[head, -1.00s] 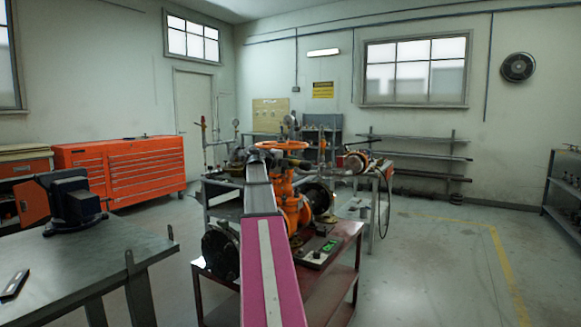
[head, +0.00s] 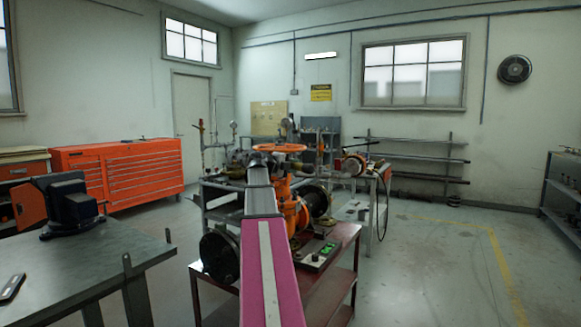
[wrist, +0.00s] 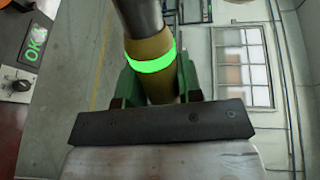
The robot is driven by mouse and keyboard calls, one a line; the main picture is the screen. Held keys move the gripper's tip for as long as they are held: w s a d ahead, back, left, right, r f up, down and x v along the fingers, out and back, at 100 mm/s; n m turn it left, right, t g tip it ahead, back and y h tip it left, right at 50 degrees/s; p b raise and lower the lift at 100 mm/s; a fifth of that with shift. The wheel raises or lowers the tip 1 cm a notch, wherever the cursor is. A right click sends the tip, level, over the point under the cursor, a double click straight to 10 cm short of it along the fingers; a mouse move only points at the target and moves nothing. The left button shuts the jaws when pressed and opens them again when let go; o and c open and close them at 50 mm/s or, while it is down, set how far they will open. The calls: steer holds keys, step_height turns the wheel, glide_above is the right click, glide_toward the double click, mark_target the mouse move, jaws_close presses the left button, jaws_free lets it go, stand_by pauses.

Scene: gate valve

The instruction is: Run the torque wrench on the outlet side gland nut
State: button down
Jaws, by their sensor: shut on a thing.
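The orange gate valve (head: 296,212) with its orange handwheel (head: 280,148) stands on a dark red cart beyond my pink arm. My arm covers part of the valve. The outlet side gland nut cannot be made out in either view. In the wrist view, the green fingers of my gripper (wrist: 160,86) are shut on a round tool, apparently the torque wrench (wrist: 148,50). It has a brass-coloured grip, a bright green ring and a grey shaft running out of the top of the picture. Its far end is hidden. In the head view my gripper cannot be made out clearly.
A small box with green lights (head: 322,255) sits on the red cart (head: 335,285); a panel reading "OK" in green (wrist: 32,45) shows in the wrist view. A steel bench (head: 90,260) with a vise (head: 68,205) stands at left. The right floor is open.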

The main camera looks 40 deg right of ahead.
mark_target(307, 169)
steer(key=shift+s, duration=5.5)
